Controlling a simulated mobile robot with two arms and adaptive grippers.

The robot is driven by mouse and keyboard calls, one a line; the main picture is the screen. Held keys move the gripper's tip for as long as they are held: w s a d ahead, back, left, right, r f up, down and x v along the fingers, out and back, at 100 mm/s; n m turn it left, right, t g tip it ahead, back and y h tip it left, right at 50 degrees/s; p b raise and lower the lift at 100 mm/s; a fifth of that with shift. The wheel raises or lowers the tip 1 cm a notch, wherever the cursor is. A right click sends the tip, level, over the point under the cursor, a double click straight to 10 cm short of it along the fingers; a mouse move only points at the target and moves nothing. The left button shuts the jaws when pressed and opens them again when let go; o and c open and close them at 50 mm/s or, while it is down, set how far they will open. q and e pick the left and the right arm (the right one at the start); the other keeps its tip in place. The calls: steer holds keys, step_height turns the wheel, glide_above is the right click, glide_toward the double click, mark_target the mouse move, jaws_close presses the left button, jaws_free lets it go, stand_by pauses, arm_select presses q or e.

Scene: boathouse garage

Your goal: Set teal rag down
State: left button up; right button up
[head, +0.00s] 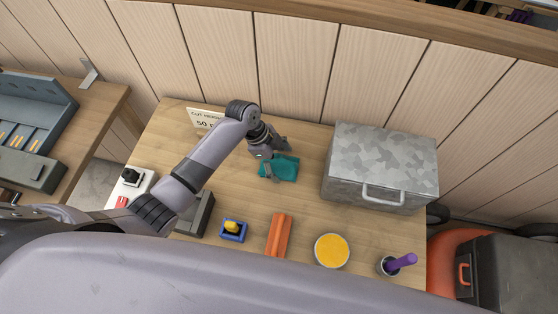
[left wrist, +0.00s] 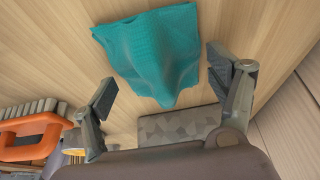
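The teal rag (head: 284,168) lies on the wooden workbench (head: 305,215), left of the grey metal box. It is crumpled, with a raised fold in its middle. My left gripper (head: 278,158) is directly at the rag. In the left wrist view its two fingers are spread wide, and the rag (left wrist: 150,50) shows between and beyond them with a visible gap on each side. The left gripper holds nothing. My right gripper is in neither view.
A grey metal box (head: 378,150) with a handle stands at the right. A sign (head: 198,119) stands behind my arm.

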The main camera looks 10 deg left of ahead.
arm_select(q)
steer(key=shift+o, duration=0.7)
steer(key=v, duration=1.2)
steer(key=shift+c, duration=0.6)
jaws_close()
stand_by(1.1)
